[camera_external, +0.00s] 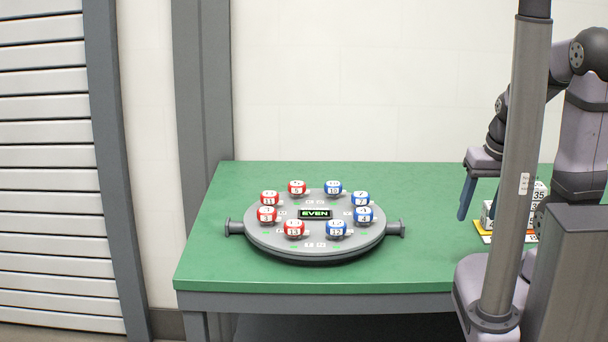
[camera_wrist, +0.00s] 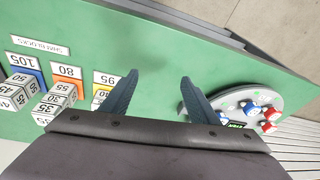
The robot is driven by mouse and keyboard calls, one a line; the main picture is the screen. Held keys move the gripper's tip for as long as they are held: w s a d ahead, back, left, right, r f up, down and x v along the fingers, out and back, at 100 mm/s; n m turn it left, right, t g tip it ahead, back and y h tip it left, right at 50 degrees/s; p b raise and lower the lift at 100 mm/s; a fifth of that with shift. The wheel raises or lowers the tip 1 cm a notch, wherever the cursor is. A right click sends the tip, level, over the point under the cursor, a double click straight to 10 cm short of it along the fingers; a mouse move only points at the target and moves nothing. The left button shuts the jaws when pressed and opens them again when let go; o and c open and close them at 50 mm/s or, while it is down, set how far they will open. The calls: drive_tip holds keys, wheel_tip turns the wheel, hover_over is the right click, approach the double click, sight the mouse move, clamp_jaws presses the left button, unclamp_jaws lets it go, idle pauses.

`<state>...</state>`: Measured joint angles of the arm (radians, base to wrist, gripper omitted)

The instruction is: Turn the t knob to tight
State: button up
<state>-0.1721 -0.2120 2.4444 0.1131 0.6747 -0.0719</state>
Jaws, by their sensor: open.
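A round grey plate (camera_external: 270,241) lies on the green table, with a display (camera_external: 314,213) reading EVEN at its middle. Red knobs or blocks (camera_external: 295,229) with numbers sit around its left side and blue ones (camera_external: 336,229) around its right. A dark stub sticks out at the left (camera_external: 235,227) and another at the right (camera_external: 396,228). I cannot make out a knob marked t or the word tight. My gripper (camera_external: 467,197) is open and empty, well right of the plate. In the wrist view, its fingers (camera_wrist: 159,80) are apart, and the plate (camera_wrist: 222,101) is partly hidden behind the right finger.
Numbered blocks (camera_wrist: 54,103) stand by coloured cards labelled 105, 80 (camera_wrist: 67,72) and 95, with a "SHIM BLOCKS" label (camera_wrist: 40,46). In the external view they are partly hidden by my arm. The green table (camera_external: 430,270) is clear between plate and blocks. A grey post (camera_external: 203,90) stands behind.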

drive_tip(key=w+a+f+n+t+y+b, duration=0.2)
drive_tip(key=w+a+t+y+b, duration=0.3)
drive_tip(key=a, duration=0.7)
drive_tip(key=a+n+t+y+b, duration=0.1)
drive_tip(key=a+b, duration=0.1)
drive_tip(key=a, duration=0.4)
drive_tip(key=w+a+r+n+t+b, duration=0.1)
drive_tip(key=a+b, duration=0.1)
drive_tip(key=a, duration=0.5)
drive_tip(key=a+n+t+y+b, duration=0.1)
drive_tip(key=a+b, duration=0.2)
drive_tip(key=a, duration=0.3)
drive_tip(key=shift+w+a+r+t+y, duration=0.25)
drive_tip(key=shift+w+r+t+y, duration=0.05)
drive_tip(key=shift+r+t, duration=0.1)
drive_tip(key=s+a+r+t+y+b, duration=0.1)
drive_tip(key=s+a+r+t+b, duration=0.1)
drive_tip(key=s+a+t+b, duration=0.3)
drive_tip(key=g, duration=0.1)
approach(299, 234)
drive_tip(key=p+x, duration=0.1)
drive_tip(key=x, duration=0.3)
drive_tip(key=shift+w+a, duration=0.15)
drive_tip(key=shift+w, duration=0.2)
drive_tip(key=shift+w+r, duration=0.1)
drive_tip(key=shift+w, duration=0.05)
drive_tip(key=shift+p+x, duration=0.4)
drive_tip(key=shift+x, duration=3.15)
drive_tip(key=shift+a, duration=0.1)
